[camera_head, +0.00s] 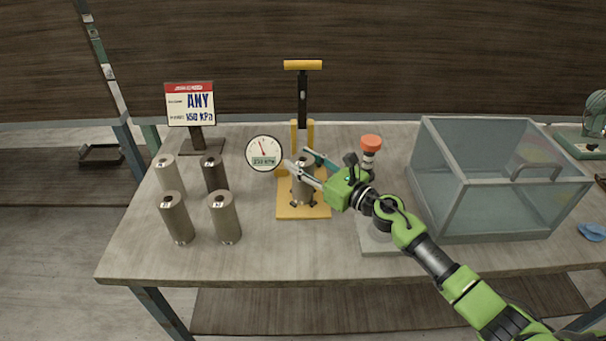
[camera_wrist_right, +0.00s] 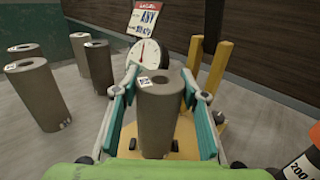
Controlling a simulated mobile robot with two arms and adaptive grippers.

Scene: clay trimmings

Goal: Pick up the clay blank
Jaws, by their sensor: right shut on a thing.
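A grey-brown cylindrical clay blank (camera_head: 303,190) stands upright over the yellow base plate of a hand press (camera_head: 288,212). My right gripper (camera_head: 298,159) reaches in from the right and is shut on this blank near its top. In the right wrist view the blank (camera_wrist_right: 158,125) sits between the two teal-padded fingers, with a small label on its top face. Whether its bottom touches the plate is unclear. Several similar blanks (camera_head: 174,218) stand on the left of the table. My left gripper is not in view.
A round dial gauge (camera_head: 263,153) is beside the press. A sign reading "ANY" and "150 KPa" (camera_head: 190,104) stands behind the left blanks. A red-capped device (camera_head: 370,144) and a clear box (camera_head: 490,215) are on the right. The table's front left is clear.

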